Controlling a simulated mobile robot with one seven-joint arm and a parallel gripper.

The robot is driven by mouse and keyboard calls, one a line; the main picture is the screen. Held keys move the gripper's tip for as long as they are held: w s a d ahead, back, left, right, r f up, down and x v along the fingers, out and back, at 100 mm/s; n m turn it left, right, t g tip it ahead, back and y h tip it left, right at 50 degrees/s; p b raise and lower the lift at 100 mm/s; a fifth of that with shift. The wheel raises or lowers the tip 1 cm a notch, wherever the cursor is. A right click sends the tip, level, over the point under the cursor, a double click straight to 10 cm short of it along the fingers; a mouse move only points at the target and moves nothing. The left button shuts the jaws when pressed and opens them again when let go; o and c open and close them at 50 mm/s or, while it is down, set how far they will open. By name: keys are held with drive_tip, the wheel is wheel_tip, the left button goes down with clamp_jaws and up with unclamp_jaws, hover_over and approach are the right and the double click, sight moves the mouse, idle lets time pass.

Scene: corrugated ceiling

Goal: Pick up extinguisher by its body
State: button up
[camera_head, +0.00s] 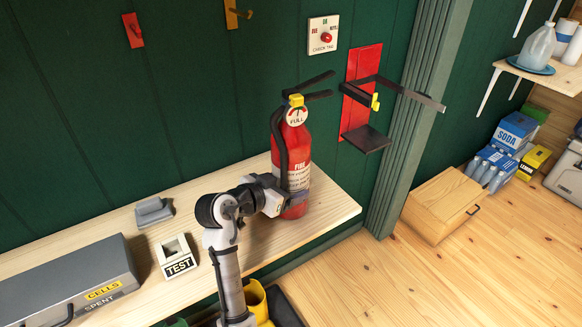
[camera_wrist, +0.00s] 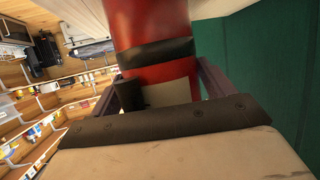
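The red fire extinguisher (camera_head: 297,155) stands upright on the wooden bench, with a black handle, a yellow piece on top, a round FULL gauge and a black hose down its left side. My gripper (camera_head: 285,193) is level with the lower half of its body. In the wrist view, the red body (camera_wrist: 165,72) with its black band lies between the two fingers of my gripper (camera_wrist: 160,92), one at each side. The fingertips are partly hidden, and I cannot tell whether they press on the body or leave a small gap.
A red wall plate (camera_head: 362,75) with a black bracket is right of the extinguisher. The bench (camera_head: 335,208) also carries a white TEST block (camera_head: 176,257), a small grey item (camera_head: 153,212) and a grey CELLS/SPENT box (camera_head: 70,285). A wooden crate (camera_head: 440,203) stands on the floor.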

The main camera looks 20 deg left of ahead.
drive_tip(key=c, duration=1.2)
drive_tip(key=shift+r, duration=0.15)
drive_tip(key=shift+c, duration=0.6)
drive_tip(key=shift+r, duration=0.1)
